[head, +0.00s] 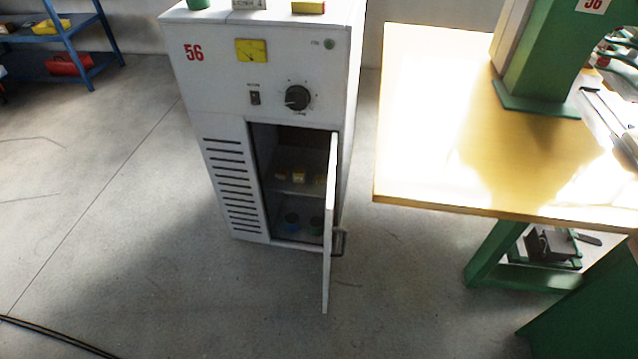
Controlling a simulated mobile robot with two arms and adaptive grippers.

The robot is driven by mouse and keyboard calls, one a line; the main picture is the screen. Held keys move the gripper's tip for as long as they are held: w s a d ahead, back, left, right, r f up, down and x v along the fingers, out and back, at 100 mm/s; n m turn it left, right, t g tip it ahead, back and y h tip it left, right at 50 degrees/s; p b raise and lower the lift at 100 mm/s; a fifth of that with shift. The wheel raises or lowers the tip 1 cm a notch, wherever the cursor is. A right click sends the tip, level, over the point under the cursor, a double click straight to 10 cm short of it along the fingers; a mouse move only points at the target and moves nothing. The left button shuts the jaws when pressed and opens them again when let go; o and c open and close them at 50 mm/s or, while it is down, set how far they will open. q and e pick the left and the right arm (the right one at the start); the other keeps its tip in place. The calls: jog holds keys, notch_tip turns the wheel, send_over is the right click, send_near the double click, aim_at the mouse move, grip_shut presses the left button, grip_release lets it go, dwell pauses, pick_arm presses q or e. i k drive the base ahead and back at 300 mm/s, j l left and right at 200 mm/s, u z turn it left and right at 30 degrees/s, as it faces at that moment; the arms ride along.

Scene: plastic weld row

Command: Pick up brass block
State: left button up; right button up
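No thing in the head view can be clearly told as the brass block. A yellow box-like piece (308,7) lies on top of the cabinet, cut by the picture's upper edge. The cabinet door (330,235) stands open, swung toward me, and hides part of the interior's right side. Neither of my grippers is in view.
Two dark round containers (291,222) stand on the cabinet's bottom. A wooden-topped table (430,150) with a green machine (540,60) stands right. A blue rack (75,40) is at back left. Cables (50,335) lie on the floor at lower left. The floor before the cabinet is clear.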

aim_at(318, 178)
jog(key=i+j+z, duration=0.1)
jog(key=z, duration=0.45)
jog(key=i+j+z, duration=0.15)
jog(key=j+z, duration=0.2)
jog(key=j, duration=0.55)
jog(key=j+z, duration=0.35)
jog(key=j, duration=0.6)
